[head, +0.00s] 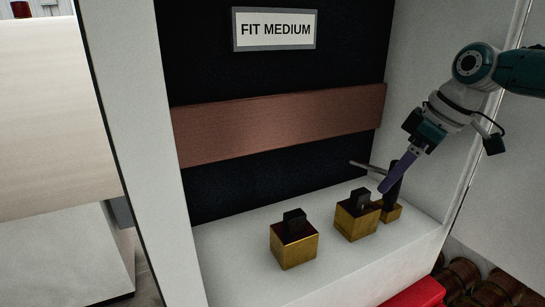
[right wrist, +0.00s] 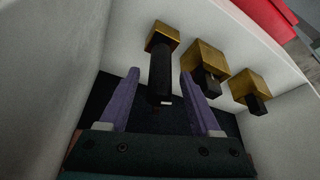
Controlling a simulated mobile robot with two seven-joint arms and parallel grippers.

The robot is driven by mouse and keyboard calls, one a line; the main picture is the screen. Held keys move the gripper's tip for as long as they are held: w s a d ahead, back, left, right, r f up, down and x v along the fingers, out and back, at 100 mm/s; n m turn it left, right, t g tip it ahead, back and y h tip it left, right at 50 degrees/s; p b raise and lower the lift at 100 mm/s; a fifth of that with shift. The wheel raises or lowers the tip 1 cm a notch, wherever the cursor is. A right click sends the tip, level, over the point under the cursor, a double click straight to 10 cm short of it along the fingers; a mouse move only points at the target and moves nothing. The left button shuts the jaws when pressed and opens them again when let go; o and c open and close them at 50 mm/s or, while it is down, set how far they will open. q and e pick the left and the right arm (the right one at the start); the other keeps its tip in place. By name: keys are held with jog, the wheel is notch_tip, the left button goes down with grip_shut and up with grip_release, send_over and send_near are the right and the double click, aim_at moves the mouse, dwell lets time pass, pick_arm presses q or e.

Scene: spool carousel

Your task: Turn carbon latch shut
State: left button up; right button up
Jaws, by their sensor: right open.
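My right gripper (head: 386,184) reaches in from the right over a white ledge in the head view. Its purple fingers point down at a black upright post (head: 395,182) with a grey rod sticking out to the left, on a brass block (head: 391,213). In the right wrist view, the black post (right wrist: 161,75) lies between the two open fingers (right wrist: 159,72), with a gap on each side. It rises from its brass block (right wrist: 162,37). No part is labelled carbon, so I cannot tell which is the carbon latch. My left gripper is out of view.
Two more brass blocks with short black tops, a middle one (head: 355,222) and a front one (head: 295,245), stand on the white ledge (head: 240,248). Behind are a brown band (head: 280,122) and a FIT MEDIUM sign (head: 275,29). White walls flank the recess; a red object (head: 415,294) lies below.

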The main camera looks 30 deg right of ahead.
jog(key=shift+r, duration=0.15)
jog(key=b+v, duration=0.2)
jog(key=v, duration=0.7)
jog(key=shift+s+r+b, duration=0.15)
jog(key=shift+r+b, duration=0.15)
jog(key=shift+r, duration=0.05)
